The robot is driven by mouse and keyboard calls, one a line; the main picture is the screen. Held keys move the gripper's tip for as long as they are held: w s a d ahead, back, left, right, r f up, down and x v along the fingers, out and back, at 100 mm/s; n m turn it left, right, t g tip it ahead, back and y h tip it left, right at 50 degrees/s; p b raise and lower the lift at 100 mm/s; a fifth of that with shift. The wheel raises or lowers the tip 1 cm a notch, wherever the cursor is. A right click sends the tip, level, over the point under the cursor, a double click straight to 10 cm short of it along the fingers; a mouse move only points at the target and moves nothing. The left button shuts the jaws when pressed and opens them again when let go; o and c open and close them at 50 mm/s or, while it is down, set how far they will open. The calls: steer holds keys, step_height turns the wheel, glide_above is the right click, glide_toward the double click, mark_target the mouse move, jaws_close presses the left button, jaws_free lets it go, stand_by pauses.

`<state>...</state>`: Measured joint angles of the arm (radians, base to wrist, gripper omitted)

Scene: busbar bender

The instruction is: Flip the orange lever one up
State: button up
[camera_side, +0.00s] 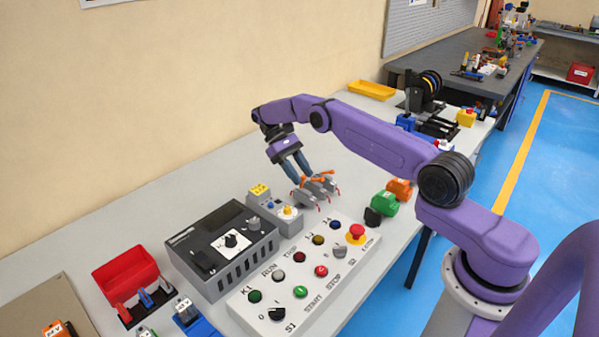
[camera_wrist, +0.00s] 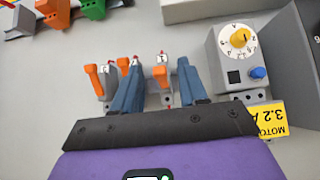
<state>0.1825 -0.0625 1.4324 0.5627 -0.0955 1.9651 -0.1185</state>
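Three grey switch blocks with orange levers stand on the bench (camera_side: 316,190). In the wrist view, the rightmost orange lever (camera_wrist: 160,76) sits by a tag that seems to read 1. The middle orange lever (camera_wrist: 122,66) is partly hidden by my left finger, and the leftmost orange lever (camera_wrist: 95,80) is by a tag that looks like 3. My gripper (camera_wrist: 160,66) is open and empty, with its blue fingers on either side of the rightmost lever in the picture. In the side view, my gripper (camera_side: 303,176) is low over the blocks; contact cannot be told.
A grey motor dial unit (camera_wrist: 240,45) stands close to my right finger. A white control panel (camera_side: 305,275) and a dark-topped box (camera_side: 222,245) stand in front. Green (camera_side: 383,205) and orange (camera_side: 400,189) connectors lie to the right.

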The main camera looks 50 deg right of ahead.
mark_target(304, 177)
step_height(304, 177, up, 4)
steer(key=shift+s+f, duration=0.15)
steer(key=shift+f, duration=0.1)
steer(key=shift+s+a+r, duration=0.15)
steer(key=shift+s+r, duration=0.65)
steer(key=shift+r, duration=0.1)
steer(key=s+a+r, duration=0.2)
steer(key=s+r, duration=0.5)
steer(key=s, duration=0.5)
steer(key=shift+r, duration=0.35)
steer(key=shift+a, duration=0.1)
steer(key=s+a+r+n+t+h, duration=0.3)
steer(key=s+a+n+t, duration=0.3)
steer(key=a, duration=0.3)
steer(key=s+a+n+t+y, duration=0.1)
steer(key=s+n, duration=0.2)
steer(key=s, duration=0.5)
steer(key=s+a+n+t+y, duration=0.1)
steer(key=s+n+t+y, duration=0.1)
steer(key=s, duration=0.7)
steer(key=shift+a+n+t, duration=0.3)
steer(key=shift+a+n, duration=0.1)
steer(key=shift+n, duration=0.4)
